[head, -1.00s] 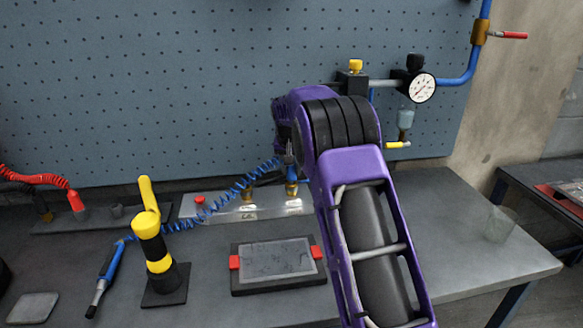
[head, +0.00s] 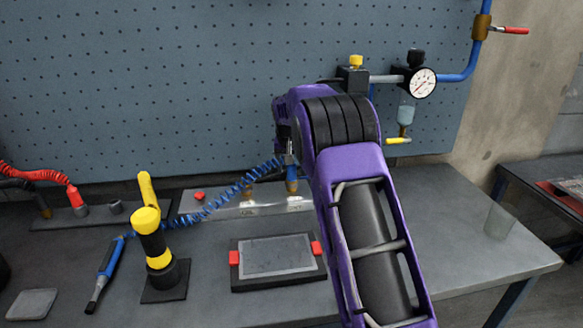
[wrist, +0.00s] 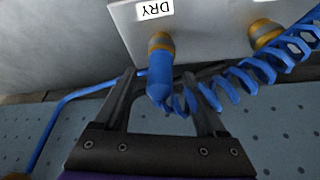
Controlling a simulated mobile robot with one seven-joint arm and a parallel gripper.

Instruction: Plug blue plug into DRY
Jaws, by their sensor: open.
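The blue plug (wrist: 160,78) stands end-on at the brass fitting under the DRY label (wrist: 155,9) in the wrist view, in line with it and appearing joined to it. Its coiled blue hose (wrist: 235,85) leads away to the right. My gripper (wrist: 160,85) is open, with one finger on each side of the plug; I cannot tell whether either finger touches it. In the head view my arm hides most of the gripper. A brass fitting (head: 291,186) shows below it, on the metal manifold plate (head: 225,208).
A second brass fitting (wrist: 265,34) sits beside the plug. The coiled hose runs to a blue tool (head: 111,270) on the bench. A yellow-black post (head: 158,250) and a framed tray (head: 278,257) stand in front. A gauge (head: 423,82) and glass (head: 499,221) are at right.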

